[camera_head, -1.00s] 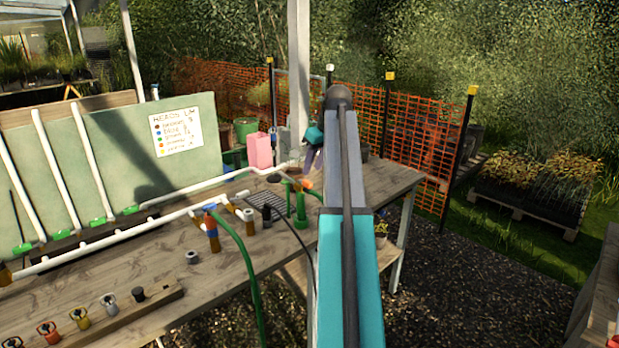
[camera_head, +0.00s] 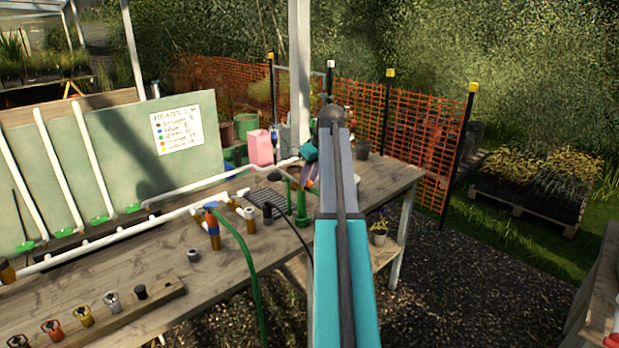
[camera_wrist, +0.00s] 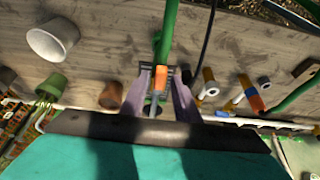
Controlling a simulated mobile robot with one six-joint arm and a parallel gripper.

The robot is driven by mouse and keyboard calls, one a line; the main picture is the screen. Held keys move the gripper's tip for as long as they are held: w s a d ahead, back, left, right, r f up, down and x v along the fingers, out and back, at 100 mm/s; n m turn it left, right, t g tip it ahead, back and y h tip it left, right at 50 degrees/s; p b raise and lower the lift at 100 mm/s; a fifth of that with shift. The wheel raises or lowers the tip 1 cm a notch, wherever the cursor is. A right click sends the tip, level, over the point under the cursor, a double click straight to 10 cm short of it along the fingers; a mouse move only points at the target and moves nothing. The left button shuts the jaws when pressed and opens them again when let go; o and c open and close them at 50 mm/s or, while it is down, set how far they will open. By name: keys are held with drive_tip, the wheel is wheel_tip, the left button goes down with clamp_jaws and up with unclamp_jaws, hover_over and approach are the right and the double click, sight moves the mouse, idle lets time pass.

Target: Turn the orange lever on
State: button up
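The orange lever (camera_wrist: 160,78) sits on a green upright pipe (camera_wrist: 167,35) in the wrist view. My gripper (camera_wrist: 160,92) is open, with one grey-purple finger on each side of the lever. I cannot tell whether either finger touches it. In the head view, my gripper (camera_head: 311,170) is at the green standpipe (camera_head: 301,205) near the far end of the bench. My arm and gripper hide most of the lever there.
The wooden bench (camera_head: 350,195) carries white pipework, a blue-topped fitting (camera_head: 211,215) with a green hose (camera_head: 249,265), and several sprinkler heads at the front left. A pink container (camera_head: 260,148) stands behind. In the wrist view, pots (camera_wrist: 52,40) lie to the left.

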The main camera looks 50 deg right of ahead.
clamp_jaws()
